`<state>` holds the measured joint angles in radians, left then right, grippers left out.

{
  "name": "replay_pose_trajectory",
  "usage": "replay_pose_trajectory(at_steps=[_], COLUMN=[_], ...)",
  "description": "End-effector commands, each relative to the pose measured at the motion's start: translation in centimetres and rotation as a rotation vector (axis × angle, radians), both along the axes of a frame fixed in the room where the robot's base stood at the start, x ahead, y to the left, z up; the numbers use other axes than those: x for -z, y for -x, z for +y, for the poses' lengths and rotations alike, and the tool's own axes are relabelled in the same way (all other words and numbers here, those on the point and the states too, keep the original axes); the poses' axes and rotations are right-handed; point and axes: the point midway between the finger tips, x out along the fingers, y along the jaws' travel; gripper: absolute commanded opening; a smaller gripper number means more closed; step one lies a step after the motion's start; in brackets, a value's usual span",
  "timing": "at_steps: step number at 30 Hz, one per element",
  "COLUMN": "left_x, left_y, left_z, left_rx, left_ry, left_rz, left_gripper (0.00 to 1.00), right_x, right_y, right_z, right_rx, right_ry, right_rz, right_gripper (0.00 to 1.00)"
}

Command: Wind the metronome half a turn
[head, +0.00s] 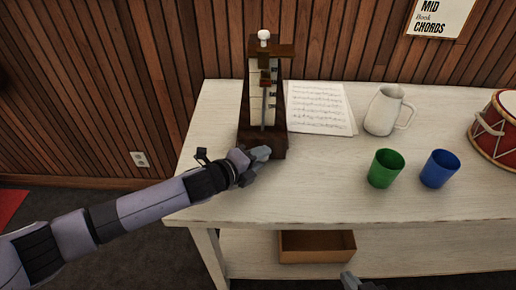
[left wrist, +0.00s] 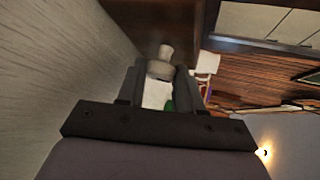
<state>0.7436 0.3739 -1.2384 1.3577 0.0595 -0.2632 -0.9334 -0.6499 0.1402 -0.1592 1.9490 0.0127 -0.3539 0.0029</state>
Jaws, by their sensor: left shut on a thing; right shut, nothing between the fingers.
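The metronome (head: 276,140) is a dark brown wooden tower with a pale scale face, a metal pendulum rod and a white knob on top. It stands upright at the back left of the white table. In the left wrist view the grey-beige key (left wrist: 162,62) sits between the fingertips, beside the dark metronome body (left wrist: 185,22). The head view hides the key behind the gripper. My right gripper (head: 354,282) shows only partly at the bottom edge, shut and empty.
Sheet music (head: 318,108) lies right of the metronome. A white pitcher (head: 384,110), a green cup (head: 385,168), a blue cup (head: 439,169) and a red drum (head: 500,117) stand further right. A brown box (head: 317,257) sits on the lower shelf. The table's front middle is clear.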

Motion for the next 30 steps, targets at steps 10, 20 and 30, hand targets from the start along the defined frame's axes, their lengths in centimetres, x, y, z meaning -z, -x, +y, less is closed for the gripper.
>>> replay_pose_trajectory(at_steps=[10,20,30], left_x=[-0.3,-0.2,-0.1], left_y=[0.0,0.0,0.0], left_z=[-0.1,-0.2,-0.2], left_rx=[0.0,-0.002,-0.003], left_ry=[-0.244,-0.375,-0.399], left_rz=[0.0,0.001,0.003], left_gripper=[0.05,0.05,0.05], right_x=[-2.8,-2.7,-2.7], right_y=[0.0,0.0,0.0], right_z=[0.0,0.0,0.0], right_rx=[0.001,0.001,0.001], right_ry=[-0.001,-0.001,-0.001], right_rz=[-0.001,-0.001,0.0], right_gripper=[0.0,0.0,0.0])
